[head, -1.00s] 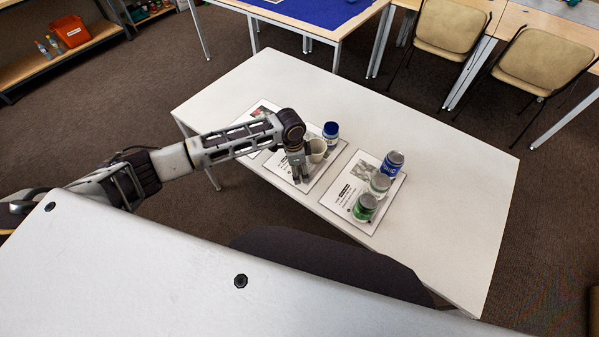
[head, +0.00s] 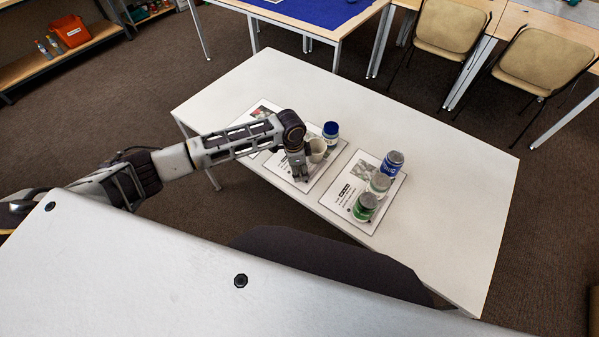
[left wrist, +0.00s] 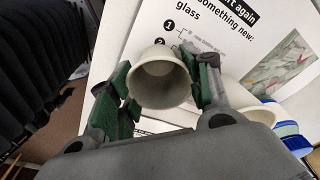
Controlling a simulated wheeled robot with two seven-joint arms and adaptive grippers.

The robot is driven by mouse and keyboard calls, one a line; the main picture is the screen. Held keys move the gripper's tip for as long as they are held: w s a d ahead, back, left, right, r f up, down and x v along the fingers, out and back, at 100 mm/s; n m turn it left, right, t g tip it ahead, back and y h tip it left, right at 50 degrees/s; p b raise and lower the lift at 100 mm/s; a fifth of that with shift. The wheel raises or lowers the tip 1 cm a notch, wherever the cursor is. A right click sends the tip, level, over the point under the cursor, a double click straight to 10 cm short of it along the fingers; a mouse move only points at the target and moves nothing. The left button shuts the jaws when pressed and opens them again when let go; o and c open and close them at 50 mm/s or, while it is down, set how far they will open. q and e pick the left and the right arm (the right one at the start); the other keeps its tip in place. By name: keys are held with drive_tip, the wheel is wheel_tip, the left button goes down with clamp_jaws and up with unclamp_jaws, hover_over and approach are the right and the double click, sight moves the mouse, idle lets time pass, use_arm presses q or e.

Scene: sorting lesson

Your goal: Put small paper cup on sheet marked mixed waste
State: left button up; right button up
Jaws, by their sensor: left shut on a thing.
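My left gripper (head: 300,174) is low over the middle sheet on the white table. In the left wrist view its green-padded fingers are shut on a small pale paper cup (left wrist: 160,78), with its open mouth showing. The gripper hides this cup in the head view. Another white cup (head: 317,150) stands just right of the gripper, beside a blue-lidded jar (head: 331,131). The left wrist view shows a sheet (left wrist: 205,22) with the word "glass". I cannot read "mixed waste" on any sheet. My right gripper is not in view.
The right sheet (head: 343,205) holds a blue can (head: 392,164), a silver can (head: 380,183) and a green jar (head: 365,206). A left sheet (head: 262,107) is partly behind my arm. The right and far parts of the table (head: 440,180) are bare.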

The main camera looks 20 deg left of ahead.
use_arm(q)
drive_tip(key=shift+r, duration=0.35)
wheel_tip(320, 180, up, 9)
drive_tip(key=shift+r, duration=0.15)
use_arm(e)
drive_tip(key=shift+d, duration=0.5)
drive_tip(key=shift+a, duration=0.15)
